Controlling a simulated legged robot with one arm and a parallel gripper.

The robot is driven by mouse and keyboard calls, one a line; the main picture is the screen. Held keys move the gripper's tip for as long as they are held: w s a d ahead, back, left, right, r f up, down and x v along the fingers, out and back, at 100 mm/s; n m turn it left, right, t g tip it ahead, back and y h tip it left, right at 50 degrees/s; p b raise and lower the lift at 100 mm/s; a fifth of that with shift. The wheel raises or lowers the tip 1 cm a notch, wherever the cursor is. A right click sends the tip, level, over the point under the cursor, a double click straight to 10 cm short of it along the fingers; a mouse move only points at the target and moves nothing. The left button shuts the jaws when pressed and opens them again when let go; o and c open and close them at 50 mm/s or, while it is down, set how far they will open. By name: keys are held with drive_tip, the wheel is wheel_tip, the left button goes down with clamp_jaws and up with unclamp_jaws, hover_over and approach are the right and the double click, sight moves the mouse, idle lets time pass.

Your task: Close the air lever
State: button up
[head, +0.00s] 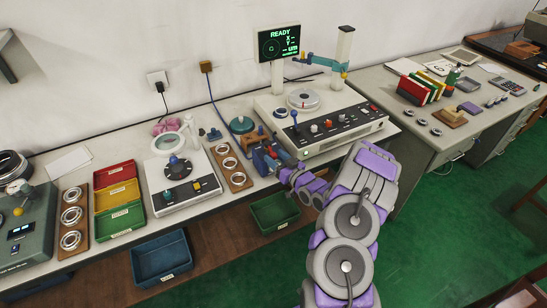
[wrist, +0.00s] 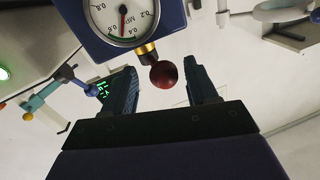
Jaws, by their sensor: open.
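In the wrist view, a dark red ball knob (wrist: 164,74), which looks like the end of the air lever, sits just below a brass fitting (wrist: 146,52). Above them is a blue air unit with a round MPa gauge (wrist: 121,18); its red needle points down. My gripper (wrist: 161,70) is open, with one dark finger on each side of the knob and a visible gap on both sides. The lever's shaft is mostly hidden behind the knob. In the head view, my arm reaches to the bench beside the grey measuring machine (head: 345,137), and the knob is too small to make out.
The machine's screen (head: 279,43) reads READY. A wooden ring tray (head: 237,181) and a white instrument (head: 183,190) stand to the left of my gripper. A green bin (head: 275,213) is below the bench edge. Green floor (head: 440,235) lies open at the right.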

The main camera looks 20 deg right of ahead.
drive_tip(key=shift+w, duration=0.7)
drive_tip(key=shift+w+a, duration=0.2)
drive_tip(key=shift+a, duration=0.3)
drive_tip(key=shift+c, duration=0.4)
drive_tip(key=shift+d, duration=0.3)
drive_tip(key=c, duration=0.5)
drive_tip(key=shift+a, duration=0.1)
clamp_jaws()
